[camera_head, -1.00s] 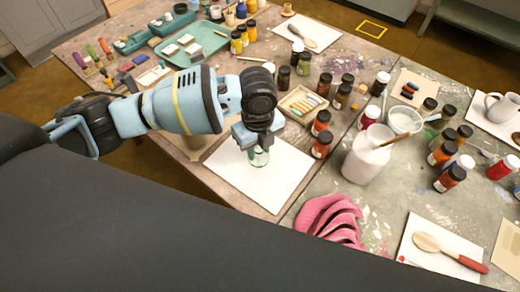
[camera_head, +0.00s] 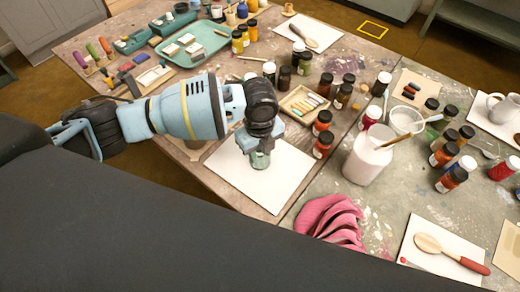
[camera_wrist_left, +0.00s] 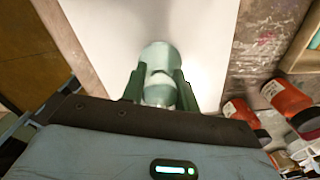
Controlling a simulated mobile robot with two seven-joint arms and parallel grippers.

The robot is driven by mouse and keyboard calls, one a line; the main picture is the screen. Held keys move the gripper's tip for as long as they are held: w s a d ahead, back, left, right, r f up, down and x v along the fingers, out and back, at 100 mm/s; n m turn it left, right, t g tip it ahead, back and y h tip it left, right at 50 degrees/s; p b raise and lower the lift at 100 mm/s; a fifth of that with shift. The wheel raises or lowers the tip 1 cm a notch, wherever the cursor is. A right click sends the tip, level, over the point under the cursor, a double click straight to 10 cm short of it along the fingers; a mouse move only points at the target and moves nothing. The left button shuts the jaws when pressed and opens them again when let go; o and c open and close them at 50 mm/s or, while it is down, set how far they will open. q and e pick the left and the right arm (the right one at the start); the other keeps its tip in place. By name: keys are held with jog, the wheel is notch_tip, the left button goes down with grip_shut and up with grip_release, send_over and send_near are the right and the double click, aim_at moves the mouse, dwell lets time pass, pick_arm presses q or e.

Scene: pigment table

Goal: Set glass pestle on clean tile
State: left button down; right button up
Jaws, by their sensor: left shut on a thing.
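The glass pestle (camera_head: 260,161) is a pale green, see-through piece held upright below my left gripper (camera_head: 258,150). In the left wrist view the pestle (camera_wrist_left: 160,62) sits between the two dark fingers of the left gripper (camera_wrist_left: 160,88), which are shut on it. The clean tile (camera_head: 282,188) is a plain white square on the wooden table, under the pestle; it also shows in the left wrist view (camera_wrist_left: 205,35). The pestle's lower end is over the tile's middle; I cannot tell for sure whether it touches. My right gripper is not in view.
The tile is otherwise bare.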

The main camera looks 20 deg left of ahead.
pick_arm(q)
jog(key=c, duration=1.1)
grip_release()
jog(key=shift+o, duration=0.2)
notch_tip(320, 180, up, 12)
jog(key=shift+r+p, duration=0.1)
jog(key=shift+p, duration=0.5)
